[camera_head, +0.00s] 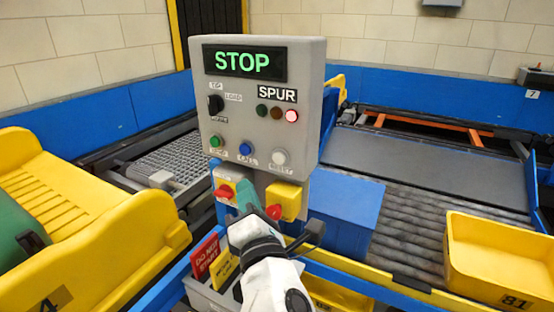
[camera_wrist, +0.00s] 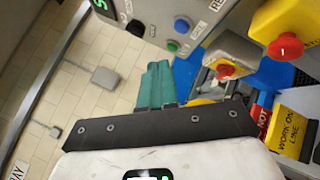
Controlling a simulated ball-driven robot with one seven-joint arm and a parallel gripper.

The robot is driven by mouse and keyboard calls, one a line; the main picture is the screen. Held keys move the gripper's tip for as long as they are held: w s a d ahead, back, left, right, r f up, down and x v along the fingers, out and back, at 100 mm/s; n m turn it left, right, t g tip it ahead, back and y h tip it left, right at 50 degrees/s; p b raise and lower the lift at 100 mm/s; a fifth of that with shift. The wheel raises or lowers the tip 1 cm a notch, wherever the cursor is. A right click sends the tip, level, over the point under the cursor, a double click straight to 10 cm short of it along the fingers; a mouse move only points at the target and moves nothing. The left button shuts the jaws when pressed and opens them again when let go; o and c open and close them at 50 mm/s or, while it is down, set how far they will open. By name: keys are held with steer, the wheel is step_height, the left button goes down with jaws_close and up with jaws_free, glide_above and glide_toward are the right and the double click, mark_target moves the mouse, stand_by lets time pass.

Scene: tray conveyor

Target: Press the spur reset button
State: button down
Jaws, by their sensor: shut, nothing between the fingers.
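The grey spur control box (camera_head: 313,75) stands upright at centre, with a green STOP display and a SPUR label. Its white reset button (camera_head: 280,157) is at the lower right of the panel, above a RESET label. A blue button (camera_head: 245,149) and a green button (camera_head: 215,141) sit to its left. My gripper (camera_head: 243,195) is below the panel, apart from the reset button, its teal fingers together and empty. In the wrist view the fingers (camera_wrist: 155,80) point towards the box, with the blue button (camera_wrist: 182,25) and green button (camera_wrist: 172,45) beyond; the white button is not visible there.
Red mushroom buttons on yellow housings (camera_head: 291,201) hang under the panel, close to my fingers. A grey bin (camera_head: 205,300) with red and yellow signs stands below. Yellow totes (camera_head: 490,262) and conveyors flank the box. A red lamp (camera_head: 291,115) is lit.

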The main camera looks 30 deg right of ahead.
steer(key=shift+d, duration=0.1)
steer(key=w+d+p, duration=0.2)
steer(key=w+d, duration=0.3)
steer(key=d, duration=0.2)
stand_by(0.5)
steer(key=shift+w+d, duration=0.1)
steer(key=shift+w, duration=0.05)
stand_by(1.8)
steer(key=shift+w+d, duration=0.15)
steer(key=shift+d, duration=0.1)
steer(key=shift+w+d+p, duration=0.3)
steer(key=shift+w+d, duration=0.05)
steer(key=shift+d, duration=0.1)
stand_by(0.9)
steer(key=shift+s+a, duration=0.1)
stand_by(0.3)
steer(key=shift+s+a, duration=0.5)
steer(key=shift+a, duration=0.15)
steer(key=shift+s+a+b, duration=0.3)
steer(key=shift+s+a, duration=0.45)
steer(key=shift+a, duration=0.3)
steer(key=shift+s+a+b, duration=0.3)
steer(key=shift+s+a, duration=0.4)
steer(key=shift+a, duration=0.3)
